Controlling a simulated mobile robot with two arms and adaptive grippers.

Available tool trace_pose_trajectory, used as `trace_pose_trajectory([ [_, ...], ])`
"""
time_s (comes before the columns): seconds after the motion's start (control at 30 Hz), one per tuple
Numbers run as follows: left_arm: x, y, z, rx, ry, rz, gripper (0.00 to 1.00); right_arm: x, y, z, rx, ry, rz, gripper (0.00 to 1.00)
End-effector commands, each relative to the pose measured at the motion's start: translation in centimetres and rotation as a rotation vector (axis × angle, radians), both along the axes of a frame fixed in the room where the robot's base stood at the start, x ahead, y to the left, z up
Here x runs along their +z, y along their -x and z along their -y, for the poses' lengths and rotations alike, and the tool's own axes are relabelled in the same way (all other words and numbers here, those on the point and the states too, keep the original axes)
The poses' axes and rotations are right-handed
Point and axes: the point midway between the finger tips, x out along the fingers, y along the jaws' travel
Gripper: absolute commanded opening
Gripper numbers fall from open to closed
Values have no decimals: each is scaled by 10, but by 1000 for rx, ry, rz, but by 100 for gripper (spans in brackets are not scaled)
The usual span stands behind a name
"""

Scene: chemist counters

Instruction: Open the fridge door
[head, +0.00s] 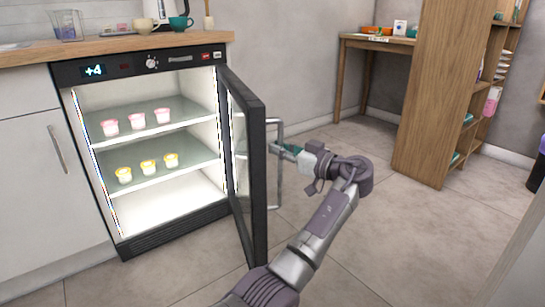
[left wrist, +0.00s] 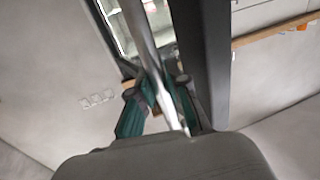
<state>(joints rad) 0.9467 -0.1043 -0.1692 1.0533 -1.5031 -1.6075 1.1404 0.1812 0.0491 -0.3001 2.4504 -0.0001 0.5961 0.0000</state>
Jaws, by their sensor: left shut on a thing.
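The fridge (head: 140,235) is built in under the counter, lit inside, with pink-topped and yellow-topped cups on its shelves. Its dark-framed glass door (head: 256,165) stands wide open, swung out to the right. The door's metal bar handle (head: 279,195) is on the outer side. My left gripper (head: 283,148) is at the handle's upper part, shut on it. In the left wrist view the handle (left wrist: 140,35) runs between the green fingers of the gripper (left wrist: 158,100), beside the dark door frame (left wrist: 200,60). My right gripper is in neither view.
A wooden counter (head: 120,46) above the fridge holds cups and a glass beaker. White cabinets (head: 30,150) are at the left. A wooden shelf unit (head: 435,90) and a small table (head: 375,42) stand at the back right. The tiled floor (head: 400,240) right of my arm is clear.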

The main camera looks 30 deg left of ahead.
Motion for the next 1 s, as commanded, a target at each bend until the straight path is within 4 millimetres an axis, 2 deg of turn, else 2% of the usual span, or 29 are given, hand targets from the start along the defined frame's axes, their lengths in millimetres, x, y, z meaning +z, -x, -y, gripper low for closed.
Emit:
trace_pose_trajectory([
  [0.47, 0, -4, 1, 0, 2, 0, 0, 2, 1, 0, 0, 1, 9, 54],
  [0.5, 0, -4, 1, 0, 2, 0, 17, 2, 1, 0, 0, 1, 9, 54],
  [0.63, 0, -4, 1, 0, 2, 0, 38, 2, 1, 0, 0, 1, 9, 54],
  [0.67, 0, -4, 1, 0, 2, 1, 41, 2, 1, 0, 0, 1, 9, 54],
  [1.0, 0, -4, 5, -1, 1, 1, 41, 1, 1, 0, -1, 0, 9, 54],
])
